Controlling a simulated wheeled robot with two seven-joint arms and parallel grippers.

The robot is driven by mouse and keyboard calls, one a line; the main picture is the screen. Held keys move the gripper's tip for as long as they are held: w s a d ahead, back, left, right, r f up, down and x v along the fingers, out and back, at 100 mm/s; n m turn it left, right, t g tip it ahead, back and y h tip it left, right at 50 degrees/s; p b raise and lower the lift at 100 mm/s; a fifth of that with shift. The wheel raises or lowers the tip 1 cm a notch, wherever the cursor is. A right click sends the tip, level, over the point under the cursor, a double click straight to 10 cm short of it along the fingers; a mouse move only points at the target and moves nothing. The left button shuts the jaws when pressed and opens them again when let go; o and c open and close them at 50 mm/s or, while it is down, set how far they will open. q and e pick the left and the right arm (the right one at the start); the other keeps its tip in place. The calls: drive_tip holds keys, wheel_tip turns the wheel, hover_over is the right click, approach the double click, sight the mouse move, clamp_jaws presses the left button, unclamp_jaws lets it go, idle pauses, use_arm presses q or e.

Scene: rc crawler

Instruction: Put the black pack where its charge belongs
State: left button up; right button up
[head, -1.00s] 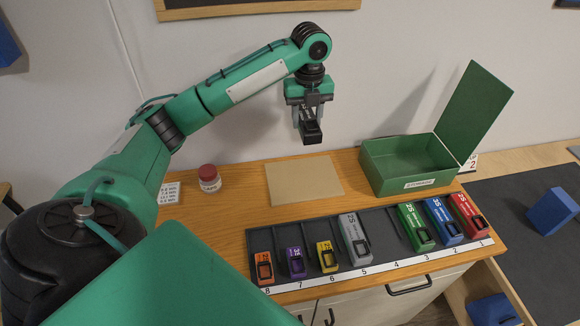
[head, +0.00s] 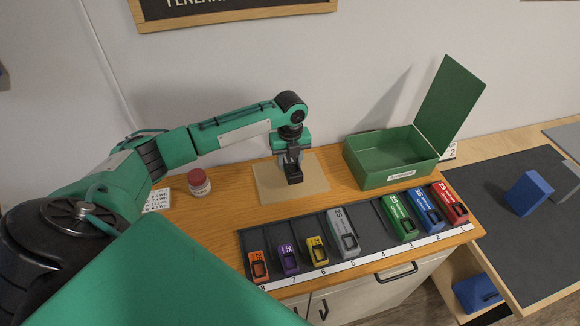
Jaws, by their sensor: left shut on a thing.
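My left gripper (head: 291,158) is shut on the black pack (head: 294,176). It holds the pack upright over the tan mat (head: 268,186); I cannot tell whether the pack touches the mat. A dark rack (head: 369,221) with a numbered white strip runs along the counter's front. From right to left it holds red (head: 450,203), blue (head: 427,210), green (head: 400,217), grey (head: 343,233), yellow (head: 317,250), purple (head: 288,259) and orange (head: 258,265) packs. The slot between green and grey is empty. An open green box (head: 391,180) with a white label stands behind the rack. My right gripper is not in view.
A red-lidded jar (head: 199,183) and a small printed card (head: 157,200) stand left of the mat. The box's raised lid (head: 449,107) sticks up at the right. A blue block (head: 528,193) lies on a dark mat on the right-hand table.

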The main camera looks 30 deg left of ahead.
use_arm(q)
wheel_tip(320, 180, down, 3)
drive_tip(key=shift+f+p, duration=0.2)
drive_tip(key=shift+p, duration=0.3)
drive_tip(key=shift+f, duration=0.25)
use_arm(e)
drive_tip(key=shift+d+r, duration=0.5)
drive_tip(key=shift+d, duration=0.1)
use_arm(q)
drive_tip(key=o, duration=1.2)
drive_tip(key=shift+f, duration=0.15)
